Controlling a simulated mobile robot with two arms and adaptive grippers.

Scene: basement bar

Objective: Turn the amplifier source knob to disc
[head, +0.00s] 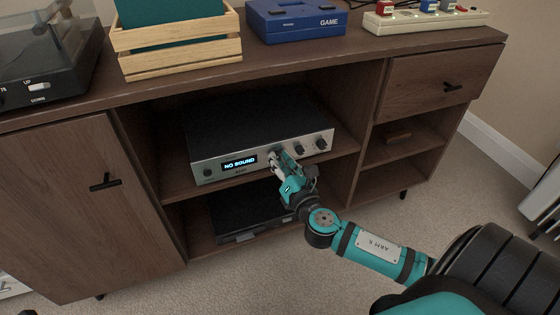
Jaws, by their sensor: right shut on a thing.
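The amplifier (225,165) is a silver-fronted box with a black top on the upper shelf of the brown cabinet. Its lit display (240,162) reads "NO SOUND". Two dark knobs, a middle one (299,149) and a right one (321,144), show on the right of its front panel. My right gripper (278,162) is at the panel just right of the display, shut on a knob that its fingers mostly hide. The knob's pointer and any source labels are too small or covered to read. My left gripper is out of view.
A dark device (240,237) sits on the shelf below the amplifier. The cabinet top (290,62) holds a turntable (45,60), a wooden crate (180,58), a blue game console (295,20) and a cream box with coloured parts (425,17). The carpet in front is clear.

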